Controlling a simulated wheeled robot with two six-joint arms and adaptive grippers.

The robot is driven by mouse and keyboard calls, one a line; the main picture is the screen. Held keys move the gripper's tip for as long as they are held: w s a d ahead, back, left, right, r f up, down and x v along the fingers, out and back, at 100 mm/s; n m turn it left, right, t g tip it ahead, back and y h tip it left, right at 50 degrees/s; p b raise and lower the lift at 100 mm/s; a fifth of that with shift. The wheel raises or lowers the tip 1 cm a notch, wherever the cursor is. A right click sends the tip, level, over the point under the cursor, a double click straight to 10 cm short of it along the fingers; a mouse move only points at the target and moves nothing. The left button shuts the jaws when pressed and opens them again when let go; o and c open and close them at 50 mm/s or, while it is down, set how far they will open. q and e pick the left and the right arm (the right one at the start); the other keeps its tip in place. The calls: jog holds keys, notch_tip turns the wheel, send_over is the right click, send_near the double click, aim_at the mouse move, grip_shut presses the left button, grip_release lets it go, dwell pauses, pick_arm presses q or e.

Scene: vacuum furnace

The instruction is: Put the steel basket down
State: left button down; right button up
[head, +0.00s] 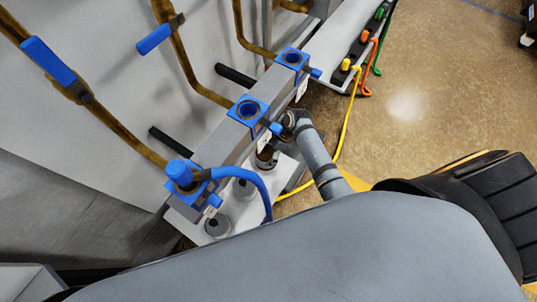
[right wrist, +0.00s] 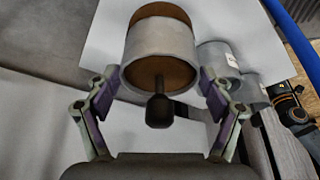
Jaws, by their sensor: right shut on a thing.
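In the right wrist view, the steel basket (right wrist: 160,52) is a short grey cylinder with a brown inner face and a dark knob towards me. The two fingers of my right gripper (right wrist: 163,88) press on its sides, so the gripper is shut on it. In the head view my right gripper (head: 267,152) is small and partly hidden, above the white plate (head: 288,172) beside the blue fittings. I cannot tell whether the basket touches the plate. My left gripper is not in view.
Two grey cylinders, a farther one (head: 245,189) and a nearer one (head: 218,226), stand on the plate close by. A blue hose (head: 262,186) curves beside them. Blue valve blocks (head: 248,111) line the rail behind.

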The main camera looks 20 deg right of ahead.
aim_at(269, 154)
jog(key=shift+w+d+f, duration=0.15)
jog(key=shift+w+f, duration=0.25)
jog(key=shift+f, duration=0.1)
notch_tip(269, 154, down, 3)
jog(key=shift+w+f+b, duration=0.1)
jog(key=shift+f+b, duration=0.05)
jog(key=shift+b, duration=0.45)
jog(key=o, duration=1.3)
jog(key=p+v, duration=0.2)
jog(key=v, duration=1)
jog(key=shift+p, duration=0.3)
